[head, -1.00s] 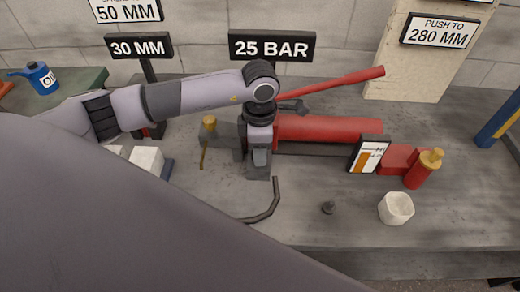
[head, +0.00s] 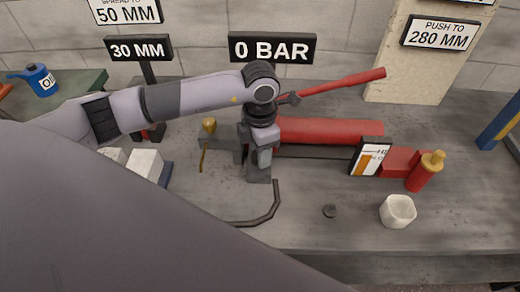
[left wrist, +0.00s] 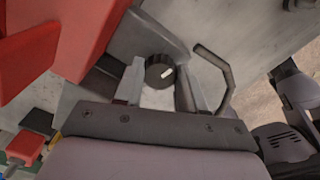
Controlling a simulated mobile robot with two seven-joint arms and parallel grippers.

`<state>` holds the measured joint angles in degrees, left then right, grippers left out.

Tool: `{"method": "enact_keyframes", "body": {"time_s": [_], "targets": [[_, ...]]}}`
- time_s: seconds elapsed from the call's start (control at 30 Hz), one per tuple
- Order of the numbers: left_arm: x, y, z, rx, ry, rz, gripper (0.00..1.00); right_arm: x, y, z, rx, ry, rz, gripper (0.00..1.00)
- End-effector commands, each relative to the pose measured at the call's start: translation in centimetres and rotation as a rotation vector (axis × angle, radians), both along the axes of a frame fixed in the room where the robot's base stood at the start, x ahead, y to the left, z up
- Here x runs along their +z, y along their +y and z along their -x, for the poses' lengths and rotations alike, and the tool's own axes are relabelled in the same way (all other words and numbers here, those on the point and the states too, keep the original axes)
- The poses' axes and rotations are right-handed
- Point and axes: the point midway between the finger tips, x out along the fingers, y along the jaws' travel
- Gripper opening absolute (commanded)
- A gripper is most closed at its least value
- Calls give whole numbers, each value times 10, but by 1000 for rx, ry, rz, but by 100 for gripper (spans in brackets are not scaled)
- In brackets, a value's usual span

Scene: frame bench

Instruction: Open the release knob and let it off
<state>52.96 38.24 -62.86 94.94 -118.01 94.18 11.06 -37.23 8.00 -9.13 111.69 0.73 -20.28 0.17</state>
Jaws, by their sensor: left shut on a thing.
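The red hand pump (head: 330,131) lies on the bench with its red lever (head: 340,82) raised to the right. The release knob (left wrist: 160,72), dark and round with a white mark, shows in the left wrist view at the pump's grey end block; in the head view my gripper hides it. My left gripper (head: 259,168) points down at that block. Its fingers (left wrist: 161,92) are shut on the knob, one on each side. The sign (head: 272,48) behind reads 0 BAR. My right gripper is in neither view.
A dark bent hose (head: 273,205) curves in front of the block. A gauge card (head: 370,158), a red cylinder with a yellow top (head: 424,173), a white cup (head: 397,211) and a small dark piece (head: 329,211) are to the right. The front right bench is mostly clear.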

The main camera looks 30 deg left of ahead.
Motion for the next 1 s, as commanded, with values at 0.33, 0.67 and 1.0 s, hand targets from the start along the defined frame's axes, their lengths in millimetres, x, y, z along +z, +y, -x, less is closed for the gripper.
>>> {"method": "enact_keyframes", "body": {"time_s": [0.33,0.67,1.0], "targets": [[1,1,0,0,0,-2,65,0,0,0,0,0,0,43],[7,0,-1,-1,-2,0,65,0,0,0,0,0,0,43],[59,1,-1,-1,-4,-1,65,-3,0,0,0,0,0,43]]}}
